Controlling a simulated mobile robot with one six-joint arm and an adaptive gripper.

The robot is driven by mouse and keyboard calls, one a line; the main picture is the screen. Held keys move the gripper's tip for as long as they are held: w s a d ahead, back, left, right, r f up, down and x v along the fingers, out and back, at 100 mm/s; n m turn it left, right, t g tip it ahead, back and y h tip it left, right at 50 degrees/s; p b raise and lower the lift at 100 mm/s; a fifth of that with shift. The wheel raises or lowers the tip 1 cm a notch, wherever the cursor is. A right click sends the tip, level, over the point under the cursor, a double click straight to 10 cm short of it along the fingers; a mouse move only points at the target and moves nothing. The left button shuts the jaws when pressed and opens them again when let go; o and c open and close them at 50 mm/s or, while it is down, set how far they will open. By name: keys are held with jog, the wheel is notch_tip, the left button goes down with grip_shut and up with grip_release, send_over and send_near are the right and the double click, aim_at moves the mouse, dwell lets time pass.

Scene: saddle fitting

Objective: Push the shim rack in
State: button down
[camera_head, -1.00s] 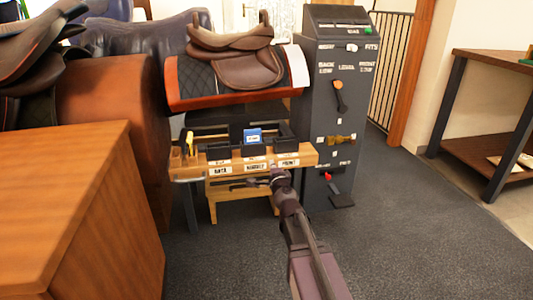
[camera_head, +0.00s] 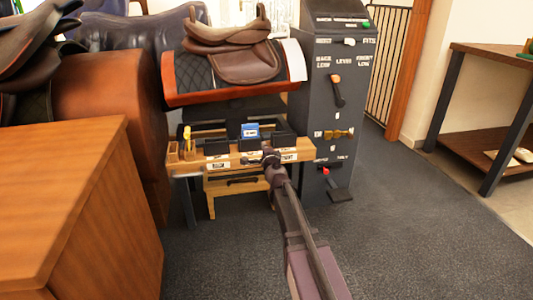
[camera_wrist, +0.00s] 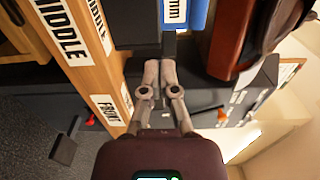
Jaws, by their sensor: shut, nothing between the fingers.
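The shim rack (camera_head: 240,160) is a light wooden bar with white labels and dark bins on it. It stands under the saddle, left of the dark console. A blue block (camera_head: 250,131) sits in its middle bin. In the wrist view the wooden bar (camera_wrist: 98,72) runs down the left, with MIDDLE and FRONT labels. My gripper (camera_head: 268,153) is at the bar near the FRONT label, covering part of it. Its fingertips (camera_wrist: 160,66) are shut and empty, beside the bar's edge and just below a dark bin and the blue block (camera_wrist: 186,14). I cannot tell whether they touch.
The console (camera_head: 337,110) with levers and knobs stands close right of the rack. A brown saddle (camera_head: 232,45) is on a stand above. A wooden cabinet (camera_head: 75,200) fills the left foreground. The carpet (camera_head: 420,230) at right is clear.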

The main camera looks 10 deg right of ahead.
aim_at(261, 138)
jog(key=shift+w, duration=2.4)
jog(key=w, duration=1.3)
jog(key=shift+w, duration=0.3)
jog(key=shift+w+r, duration=0.1)
jog(key=shift+w, duration=0.05)
jog(key=s, duration=1.5)
